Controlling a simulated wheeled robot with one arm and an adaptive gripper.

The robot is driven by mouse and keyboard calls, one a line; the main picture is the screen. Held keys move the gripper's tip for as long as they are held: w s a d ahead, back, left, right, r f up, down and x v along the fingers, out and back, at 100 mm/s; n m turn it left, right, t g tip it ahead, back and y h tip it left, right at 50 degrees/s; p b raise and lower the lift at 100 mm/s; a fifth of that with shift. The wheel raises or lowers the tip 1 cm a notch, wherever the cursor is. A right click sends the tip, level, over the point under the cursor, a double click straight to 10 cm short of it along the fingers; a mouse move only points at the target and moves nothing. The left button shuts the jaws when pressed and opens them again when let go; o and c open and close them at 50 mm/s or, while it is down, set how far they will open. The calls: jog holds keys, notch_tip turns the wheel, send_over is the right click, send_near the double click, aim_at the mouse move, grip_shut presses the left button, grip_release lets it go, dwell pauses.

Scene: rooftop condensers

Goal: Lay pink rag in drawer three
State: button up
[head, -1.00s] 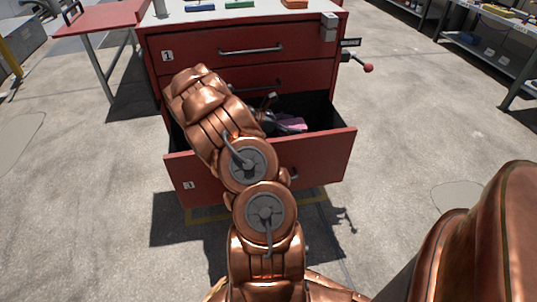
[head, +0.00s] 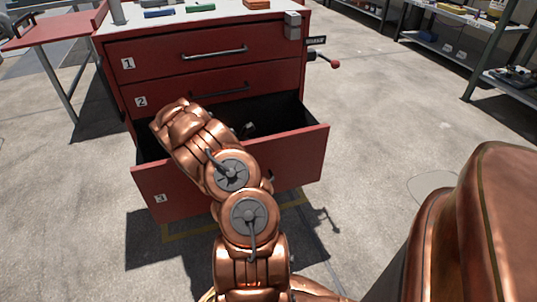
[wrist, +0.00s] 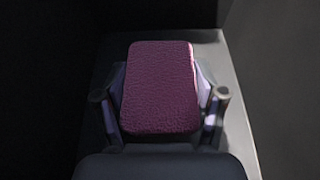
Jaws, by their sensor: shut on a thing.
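The pink rag (wrist: 160,85) is a dark pink, textured folded pad in the wrist view. My gripper (wrist: 160,98) is shut on it, one finger at each side. A grey surface shows beneath the rag, with dark walls around it; I cannot tell whether the rag touches that surface. Drawer three (head: 300,158) is pulled open at the bottom of the red cabinet, marked 3. In the head view my arm reaches into this drawer and hides most of the gripper; the rag is not visible there.
Drawers one (head: 270,48) and two (head: 270,82) above are shut. The drawer's side walls close in around my gripper. A red-knobbed lever (head: 325,58) sticks out at the cabinet's right. Grey shelves (head: 450,60) stand further right, with clear floor between.

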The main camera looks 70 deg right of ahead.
jog(key=shift+f, duration=0.85)
jog(key=o, duration=1)
jog(key=shift+r, duration=0.15)
jog(key=shift+r, duration=0.3)
jog(key=p+v, duration=0.4)
jog(key=v, duration=0.6)
jog(key=shift+w+a+r, duration=0.15)
jog(key=shift+w+r, duration=0.05)
jog(key=shift+r, duration=0.15)
jog(key=shift+w+a+r, duration=0.15)
jog(key=shift+w+a, duration=0.3)
jog(key=shift+w, duration=0.05)
